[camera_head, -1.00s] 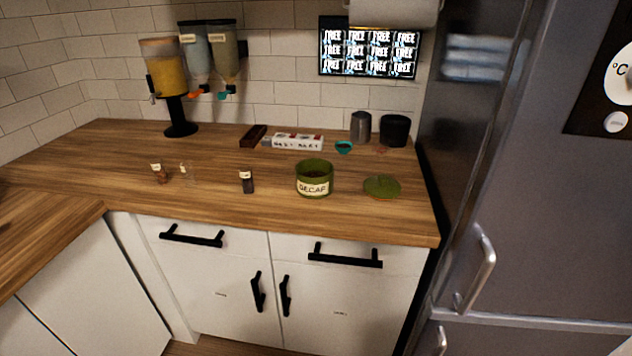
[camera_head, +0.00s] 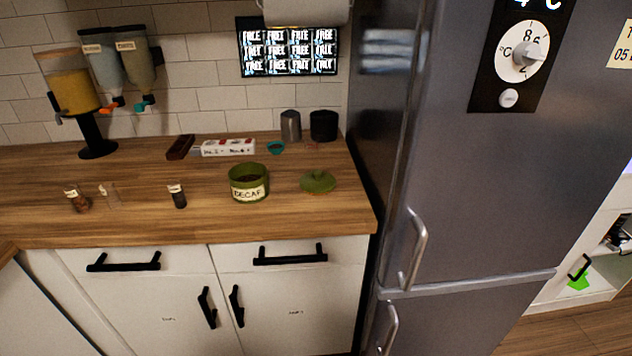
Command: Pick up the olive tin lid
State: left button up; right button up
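The olive tin lid (camera_head: 318,181) lies on the wooden counter near its right end, with a small knob on top. The olive tin (camera_head: 248,183), labelled DECAF, stands open just left of it, with dark contents inside. Lid and tin are apart. Neither of my grippers shows in the view, so their states are hidden.
The counter (camera_head: 130,228) has small labelled jars at left and a dark jar (camera_head: 178,197) nearer the tin. A white box (camera_head: 228,147), teal cup (camera_head: 276,147), grey canister (camera_head: 290,126) and black canister (camera_head: 323,126) stand behind. The fridge (camera_head: 470,180) borders the right.

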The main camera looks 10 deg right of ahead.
aim_at(315, 183)
jog(key=k, duration=0.5)
jog(key=z, duration=0.6)
jog(key=i, duration=0.8)
jog(key=u, duration=1.7)
